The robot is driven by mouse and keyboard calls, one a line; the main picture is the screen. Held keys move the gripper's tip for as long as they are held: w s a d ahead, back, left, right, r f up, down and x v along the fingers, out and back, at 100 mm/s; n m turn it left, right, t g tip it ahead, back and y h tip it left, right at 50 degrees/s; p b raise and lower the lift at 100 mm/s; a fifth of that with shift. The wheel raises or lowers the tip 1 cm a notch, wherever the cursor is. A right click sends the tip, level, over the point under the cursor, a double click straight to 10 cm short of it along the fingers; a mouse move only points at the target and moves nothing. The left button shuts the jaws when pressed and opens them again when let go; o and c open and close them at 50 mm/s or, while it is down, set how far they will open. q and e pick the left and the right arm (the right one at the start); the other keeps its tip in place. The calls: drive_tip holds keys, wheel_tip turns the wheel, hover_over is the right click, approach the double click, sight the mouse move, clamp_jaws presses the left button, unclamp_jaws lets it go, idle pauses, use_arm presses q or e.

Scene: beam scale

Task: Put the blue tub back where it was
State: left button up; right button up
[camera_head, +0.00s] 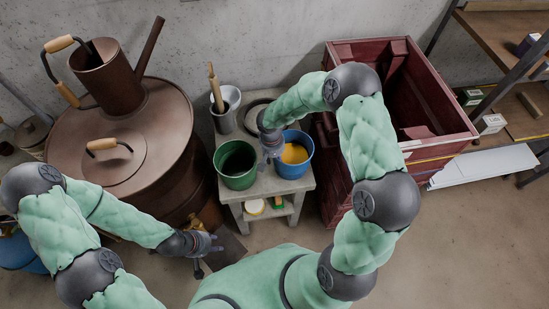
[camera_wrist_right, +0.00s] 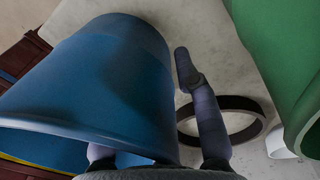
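The blue tub (camera_head: 298,168) stands at the right of the small grey table (camera_head: 304,184), with yellow showing inside it. It fills the left of the right wrist view (camera_wrist_right: 95,85). My right gripper (camera_head: 270,148) is at the tub's left rim. In the wrist view one finger (camera_wrist_right: 203,105) is outside the wall with a gap to it, and the other shows at the tub's mouth, so the gripper looks open across the rim. My left gripper (camera_head: 212,245) is low at the left, away from the tub; its finger opening is too small to judge.
A green tub (camera_head: 237,178) stands close on the left. A dark ring (camera_wrist_right: 255,108) lies on the tabletop. A grey metal container (camera_head: 225,115) with a wooden-handled tool is behind. A red crate (camera_head: 440,145) is at right, a brown drum (camera_head: 165,125) at left.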

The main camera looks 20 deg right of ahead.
drive_tip(key=shift+r, duration=0.25)
use_arm(q)
drive_tip(key=shift+r+p, duration=0.9)
use_arm(e)
drive_tip(key=r, duration=0.8)
drive_tip(key=a+r, duration=0.1)
drive_tip(key=r, duration=0.2)
drive_tip(key=shift+w+r, duration=0.1)
drive_tip(key=shift+r, duration=0.3)
